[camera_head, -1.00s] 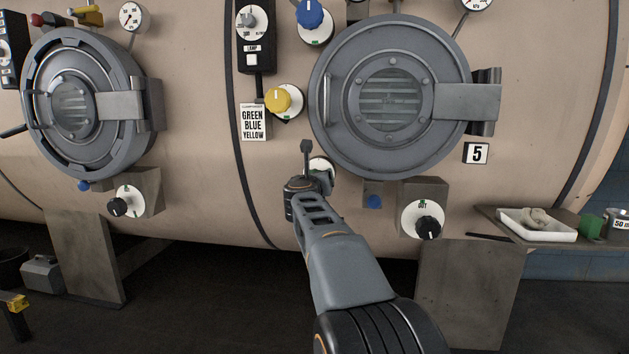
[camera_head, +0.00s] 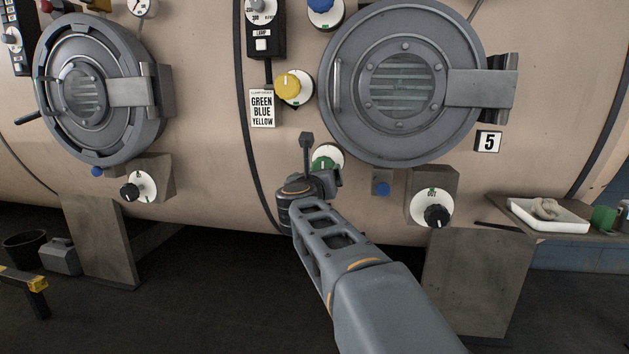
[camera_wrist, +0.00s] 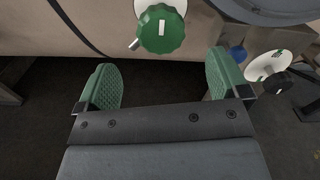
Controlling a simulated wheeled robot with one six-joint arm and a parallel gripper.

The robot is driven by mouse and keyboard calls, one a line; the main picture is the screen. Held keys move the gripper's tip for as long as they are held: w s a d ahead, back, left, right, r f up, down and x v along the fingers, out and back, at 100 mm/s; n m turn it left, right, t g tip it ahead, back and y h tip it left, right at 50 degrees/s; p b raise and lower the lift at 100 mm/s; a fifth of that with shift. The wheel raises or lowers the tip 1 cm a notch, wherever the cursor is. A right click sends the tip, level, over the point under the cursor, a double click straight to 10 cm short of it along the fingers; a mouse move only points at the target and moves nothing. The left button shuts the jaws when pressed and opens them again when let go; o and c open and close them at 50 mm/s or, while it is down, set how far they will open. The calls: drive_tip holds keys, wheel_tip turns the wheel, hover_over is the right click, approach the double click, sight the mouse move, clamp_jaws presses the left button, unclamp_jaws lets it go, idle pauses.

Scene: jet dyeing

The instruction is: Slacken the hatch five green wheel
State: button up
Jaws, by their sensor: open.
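The green wheel (camera_head: 323,161) is a small knob on a white dial, low and left of the round grey hatch five (camera_head: 403,85). The label 5 (camera_head: 488,141) is right of that hatch. My arm partly hides the wheel in the head view. In the wrist view the green wheel (camera_wrist: 161,29) shows whole, with a white pointer mark upright on its face. My gripper (camera_wrist: 163,80) is open and empty, its two green pads spread apart. The wheel lies beyond the fingertips, roughly centred between them and not touched.
A yellow knob (camera_head: 288,86) sits above beside the GREEN BLUE YELLOW sign (camera_head: 262,108). A blue knob (camera_head: 381,189) and a black-knobbed dial (camera_head: 434,214) are right of the wheel. A white tray (camera_head: 549,216) stands on a shelf at right. Another hatch (camera_head: 85,88) is at left.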

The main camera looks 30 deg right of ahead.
drive_tip(key=shift+v, duration=1.9)
